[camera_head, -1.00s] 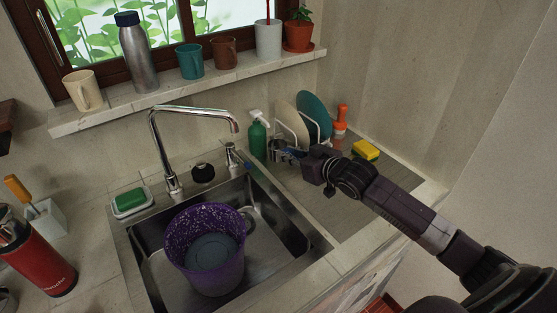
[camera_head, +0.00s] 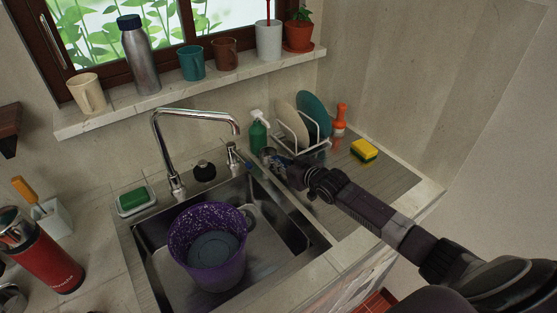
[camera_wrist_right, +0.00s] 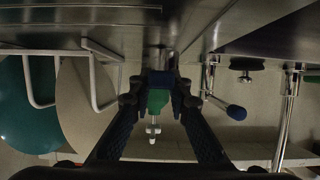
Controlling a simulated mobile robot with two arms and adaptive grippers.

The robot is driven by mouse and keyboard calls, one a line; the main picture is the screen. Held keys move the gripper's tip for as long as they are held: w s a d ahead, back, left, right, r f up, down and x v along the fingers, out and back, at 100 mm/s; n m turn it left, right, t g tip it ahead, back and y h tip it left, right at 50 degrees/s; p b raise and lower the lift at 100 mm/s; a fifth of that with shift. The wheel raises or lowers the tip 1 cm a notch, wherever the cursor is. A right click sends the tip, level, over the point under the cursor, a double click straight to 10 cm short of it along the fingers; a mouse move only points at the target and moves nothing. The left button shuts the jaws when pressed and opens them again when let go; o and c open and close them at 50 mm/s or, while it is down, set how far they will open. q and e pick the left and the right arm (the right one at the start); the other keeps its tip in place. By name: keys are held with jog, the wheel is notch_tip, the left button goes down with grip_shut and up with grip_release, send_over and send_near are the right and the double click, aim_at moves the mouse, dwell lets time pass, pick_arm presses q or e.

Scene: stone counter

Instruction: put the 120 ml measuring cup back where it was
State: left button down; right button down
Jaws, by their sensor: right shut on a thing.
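The measuring cup (camera_head: 268,153) is a small grey metal shape at the tip of my right gripper (camera_head: 280,161), partly hidden by it. The gripper is shut on it, beside the back right corner of the sink and in front of the green soap bottle (camera_head: 258,134). In the right wrist view the two fingers (camera_wrist_right: 160,82) close together at the middle, with the soap bottle (camera_wrist_right: 157,101) behind them. The cup is hard to make out there. My left gripper is not in view.
A white dish rack (camera_head: 313,146) with plates stands right of the gripper; it also shows in the wrist view (camera_wrist_right: 98,85). The faucet (camera_head: 160,140) rises behind the sink, which holds a purple bin (camera_head: 172,240). A yellow sponge (camera_head: 364,151) lies on the right.

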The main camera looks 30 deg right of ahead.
jog(key=c, duration=1.8)
grip_release()
jog(key=shift+s, duration=0.1)
jog(key=v, duration=1.2)
jog(key=shift+b, duration=0.4)
